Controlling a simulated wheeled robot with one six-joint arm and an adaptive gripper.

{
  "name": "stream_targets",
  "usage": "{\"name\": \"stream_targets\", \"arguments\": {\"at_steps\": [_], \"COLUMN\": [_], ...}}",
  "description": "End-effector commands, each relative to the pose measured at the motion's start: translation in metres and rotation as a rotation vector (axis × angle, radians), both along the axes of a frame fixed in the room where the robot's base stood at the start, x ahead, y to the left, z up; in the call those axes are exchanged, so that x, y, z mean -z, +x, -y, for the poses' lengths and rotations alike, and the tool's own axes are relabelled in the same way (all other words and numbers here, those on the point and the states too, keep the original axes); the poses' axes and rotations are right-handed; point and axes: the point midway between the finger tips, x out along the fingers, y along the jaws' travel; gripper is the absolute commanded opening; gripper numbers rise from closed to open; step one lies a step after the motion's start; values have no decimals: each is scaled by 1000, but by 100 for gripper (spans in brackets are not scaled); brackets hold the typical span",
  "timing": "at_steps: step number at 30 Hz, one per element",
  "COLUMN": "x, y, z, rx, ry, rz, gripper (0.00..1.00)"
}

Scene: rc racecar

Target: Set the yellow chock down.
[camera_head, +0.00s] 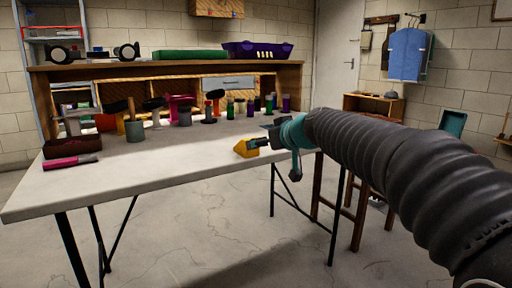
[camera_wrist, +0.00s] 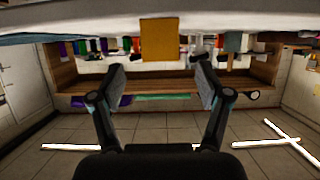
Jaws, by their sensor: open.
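The yellow chock (camera_head: 245,148) sits on the white table (camera_head: 160,180), near its right front edge. In the wrist view, which is upside down, the chock (camera_wrist: 160,40) shows as a yellow-orange block against the pale tabletop. My gripper (camera_head: 259,143) is just to the right of the chock in the head view, at the end of my ribbed dark arm. In the wrist view my gripper (camera_wrist: 160,76) has its two fingers spread wide with nothing between them. The chock lies beyond the fingertips, centred between them, and seems clear of both.
Several jars and tools stand along the table's back, including a grey cup (camera_head: 135,131). A magenta-handled tool (camera_head: 70,162) lies at the left. A wooden shelf (camera_head: 180,71) behind holds a purple basket (camera_head: 257,50). The table's front middle is clear.

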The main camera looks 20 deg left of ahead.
Motion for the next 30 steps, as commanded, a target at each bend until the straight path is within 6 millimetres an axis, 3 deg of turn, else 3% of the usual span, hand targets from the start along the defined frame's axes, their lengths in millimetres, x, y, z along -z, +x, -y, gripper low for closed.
{"name": "stream_targets", "arguments": {"at_steps": [17, 20, 23, 30], "x": [-8, -3, 11, 66], "y": [-19, -34, -60, -149], "z": [25, 49, 89, 196], "rx": [9, 38, 93, 286], "ry": [-7, -24, -57, -148], "rz": [-9, -44, -109, -305], "gripper": [76, 76, 76, 76]}}
